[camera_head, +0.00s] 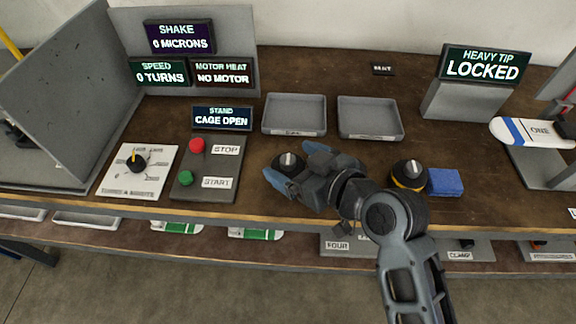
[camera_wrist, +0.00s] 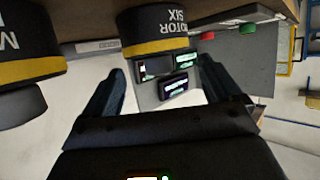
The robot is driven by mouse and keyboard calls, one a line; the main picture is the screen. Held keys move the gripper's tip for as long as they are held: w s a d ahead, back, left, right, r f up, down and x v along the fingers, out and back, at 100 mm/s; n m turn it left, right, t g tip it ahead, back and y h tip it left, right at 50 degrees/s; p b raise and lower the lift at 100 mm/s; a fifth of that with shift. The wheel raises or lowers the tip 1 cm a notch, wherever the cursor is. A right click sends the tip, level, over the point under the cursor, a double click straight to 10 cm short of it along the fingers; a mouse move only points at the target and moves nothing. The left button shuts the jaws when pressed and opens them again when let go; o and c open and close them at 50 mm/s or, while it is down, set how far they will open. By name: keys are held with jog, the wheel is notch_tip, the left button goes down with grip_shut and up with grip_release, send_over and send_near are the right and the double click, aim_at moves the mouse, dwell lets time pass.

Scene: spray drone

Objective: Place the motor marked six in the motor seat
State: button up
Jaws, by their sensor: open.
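My gripper (camera_head: 290,161) is open low over the table's middle, its blue fingers pointing left. A dark round motor with a silver shaft (camera_head: 288,160) stands upright between the fingertips. In the wrist view the motor marked MOTOR SIX (camera_wrist: 165,35), black with a yellow band, appears upside down between the fingers. Whether the fingers touch it I cannot tell. Another motor with a yellow band (camera_head: 408,174) stands right of my gripper. A similar motor (camera_wrist: 28,45) shows at the wrist view's left edge, its label cut off. I cannot make out the motor seat.
A blue block (camera_head: 444,182) touches or nearly touches the right motor. Two grey trays (camera_head: 294,114) (camera_head: 370,118) lie behind my gripper. A STOP/START panel (camera_head: 212,182) and dial card (camera_head: 138,171) lie left. The stand screen (camera_head: 222,117) reads CAGE OPEN. Grey cage walls (camera_head: 60,90) rise at left.

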jog(key=shift+x, duration=1.2)
grip_shut()
